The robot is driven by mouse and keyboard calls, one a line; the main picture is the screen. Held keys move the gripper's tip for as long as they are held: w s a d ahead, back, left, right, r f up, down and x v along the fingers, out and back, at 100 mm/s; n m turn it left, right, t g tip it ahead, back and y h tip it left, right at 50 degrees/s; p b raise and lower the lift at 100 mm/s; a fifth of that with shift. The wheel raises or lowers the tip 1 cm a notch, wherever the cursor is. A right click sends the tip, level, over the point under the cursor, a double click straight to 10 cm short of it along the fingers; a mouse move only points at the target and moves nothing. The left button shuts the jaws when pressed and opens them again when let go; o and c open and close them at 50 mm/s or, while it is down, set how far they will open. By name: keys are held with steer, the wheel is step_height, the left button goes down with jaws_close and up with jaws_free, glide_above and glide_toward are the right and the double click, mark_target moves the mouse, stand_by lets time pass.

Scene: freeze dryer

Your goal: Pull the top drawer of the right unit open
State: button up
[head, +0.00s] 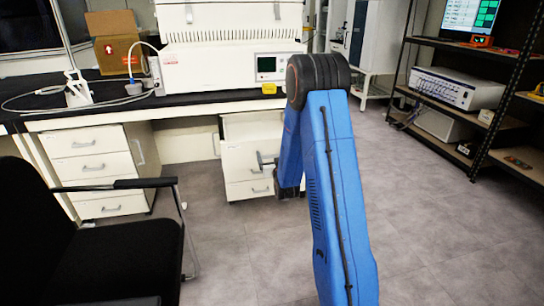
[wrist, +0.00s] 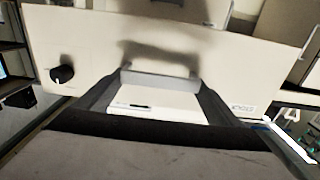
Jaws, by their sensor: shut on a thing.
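The right unit is a white drawer cabinet under the bench. Its top drawer (head: 240,158) has a pale front that appears to stand out from the unit, with a light area showing above its edge. A lower drawer (head: 240,190) with its own handle sits beneath it. My gripper (head: 268,162) is at the top drawer's front, partly hidden by my blue arm. My gripper's fingers (wrist: 160,88) are shut on the grey drawer handle (wrist: 160,78).
A black chair (head: 120,240) stands at the lower left, near the left drawer unit (head: 95,168). A freeze dryer (head: 215,70) is on the bench above. A black shelf rack (head: 490,110) is at the right. Grey floor (head: 430,215) lies clear between.

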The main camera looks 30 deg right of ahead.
steer(key=o, duration=1.4)
steer(key=shift+c, duration=0.2)
steer(key=shift+s, duration=0.1)
steer(key=v, duration=1.2)
steer(key=shift+r, duration=0.15)
